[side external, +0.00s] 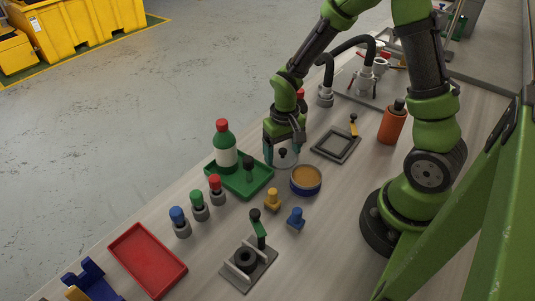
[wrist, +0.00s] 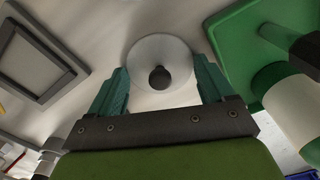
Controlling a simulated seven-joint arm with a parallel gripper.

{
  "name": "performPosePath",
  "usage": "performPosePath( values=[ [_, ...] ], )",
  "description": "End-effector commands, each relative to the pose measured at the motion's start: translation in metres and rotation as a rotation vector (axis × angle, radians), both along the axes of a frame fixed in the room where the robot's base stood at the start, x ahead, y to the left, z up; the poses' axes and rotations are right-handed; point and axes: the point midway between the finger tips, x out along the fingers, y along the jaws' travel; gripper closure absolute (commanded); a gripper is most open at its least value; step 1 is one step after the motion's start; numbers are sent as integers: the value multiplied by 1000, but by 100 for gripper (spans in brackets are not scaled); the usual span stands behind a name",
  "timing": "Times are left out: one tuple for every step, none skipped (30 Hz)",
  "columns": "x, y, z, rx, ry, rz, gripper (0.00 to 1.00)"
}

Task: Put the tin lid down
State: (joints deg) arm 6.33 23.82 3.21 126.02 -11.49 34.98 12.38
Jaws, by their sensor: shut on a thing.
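The tin lid (side external: 288,161) is a pale disc with a dark round knob. It also shows in the wrist view (wrist: 176,52), knob facing the camera. My gripper (side external: 284,152) points down over it, and in the wrist view its two teal fingers (wrist: 159,72) stand on either side of the lid, shut on it. The lid is close to the table; I cannot tell whether it touches. An open round tin (side external: 306,181), blue outside with tan inside, stands just right of and nearer than the lid.
A green tray (side external: 257,186) with a red-capped bottle (side external: 225,150) stands left of the lid. A dark square frame (side external: 337,145) lies to the right. Several pegs and a red tray (side external: 147,260) are nearer the front. Bare table lies between the lid and the frame.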

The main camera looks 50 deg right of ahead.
Motion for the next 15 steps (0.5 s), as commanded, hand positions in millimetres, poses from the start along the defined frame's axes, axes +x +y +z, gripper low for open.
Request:
performPosePath(
  values=[
    [0, 0, -2, -1, 1, 0, 48],
    [0, 0, -2, 0, 1, 0, 17],
    [0, 0, -2, 0, 0, 0, 11],
    [0, 0, -2, 0, 0, 0, 6],
    [0, 0, -2, 0, 0, 0, 2],
    [0, 0, -2, 0, 0, 0, 0],
    [0, 0, -2, 0, 0, 0, 0],
    [0, 0, -2, 0, 0, 0, 0],
    [0, 0, -2, 0, 0, 0, 0],
    [0, 0, -2, 0, 0, 0, 0],
    [0, 0, -2, 0, 0, 0, 0],
    [0, 0, -1, 0, 0, 0, 0],
    [0, 0, 0, 0, 0, 0, 0],
    [0, 0, 1, 0, -1, 0, 0],
    [0, 0, 4, -1, -2, 0, 0]
  ],
)
